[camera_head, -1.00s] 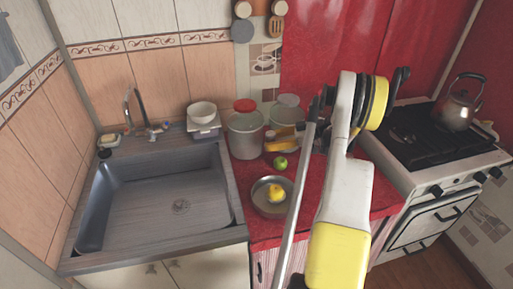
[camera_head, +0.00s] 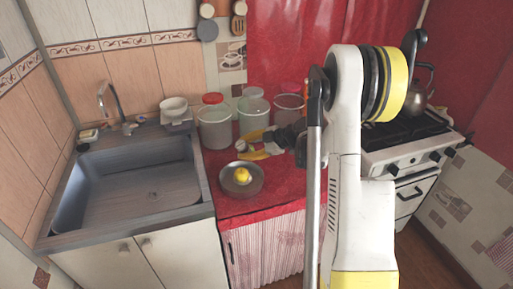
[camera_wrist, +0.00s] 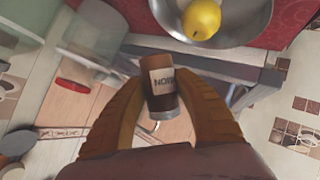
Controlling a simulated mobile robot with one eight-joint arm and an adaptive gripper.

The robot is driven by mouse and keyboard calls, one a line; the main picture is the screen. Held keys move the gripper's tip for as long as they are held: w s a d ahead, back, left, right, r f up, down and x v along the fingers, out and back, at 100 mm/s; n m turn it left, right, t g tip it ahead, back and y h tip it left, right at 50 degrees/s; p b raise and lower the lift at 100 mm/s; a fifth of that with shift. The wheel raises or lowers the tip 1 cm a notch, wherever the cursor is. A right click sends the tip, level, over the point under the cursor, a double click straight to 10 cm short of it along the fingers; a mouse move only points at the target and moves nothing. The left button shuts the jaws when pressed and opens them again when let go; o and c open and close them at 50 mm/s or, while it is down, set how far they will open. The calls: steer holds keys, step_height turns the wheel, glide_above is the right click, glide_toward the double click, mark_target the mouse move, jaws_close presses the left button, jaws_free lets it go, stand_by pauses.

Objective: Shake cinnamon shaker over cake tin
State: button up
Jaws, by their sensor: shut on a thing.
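The cake tin (camera_head: 226,190) is a round metal pan on the red counter, with a yellow lemon (camera_head: 242,175) in it. Both also show at the top of the wrist view, the tin (camera_wrist: 264,24) and the lemon (camera_wrist: 201,20). My gripper (camera_head: 246,146) has yellow fingers and is just behind the tin in the head view. In the wrist view my gripper (camera_wrist: 163,95) is shut on the cinnamon shaker (camera_wrist: 162,88), a small brown jar with a pale, partly readable label. The shaker is small and unclear in the head view, so I cannot tell its tilt.
Glass jars stand behind my gripper, one with a red lid (camera_head: 214,125). A sink (camera_head: 130,190) lies to the left, with a white bowl (camera_head: 174,105) behind it. A stove (camera_head: 410,150) with a kettle (camera_head: 416,85) is at the right.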

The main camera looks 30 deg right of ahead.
steer(key=f+n+b, duration=0.1)
steer(key=f+n+t+h+b, duration=0.1)
steer(key=f, duration=0.1)
steer(key=w+d+f+h+b, duration=0.1)
steer(key=f, duration=0.1)
steer(key=shift+n, duration=0.4)
steer(key=shift+r+n+t+h+p, duration=0.15)
steer(key=shift+r+n+t+h, duration=0.15)
steer(key=shift+n+t+h, duration=0.25)
steer(key=shift+r+n+t+h+p, duration=0.15)
steer(key=shift+r+n+t+h, duration=0.15)
steer(key=shift+n+t+h, duration=0.25)
steer(key=shift+d+r+n+t+h, duration=0.1)
steer(key=shift+r+n+t+h, duration=0.2)
steer(key=shift+n+h, duration=0.25)
steer(key=shift+w+d+n+t+b, duration=0.15)
steer(key=shift+n+t+b, duration=0.15)
steer(key=shift+n+b, duration=0.5)
steer(key=shift+r+t+h+b, duration=0.35)
steer(key=shift+r+b, duration=0.1)
steer(key=shift+b, duration=0.1)
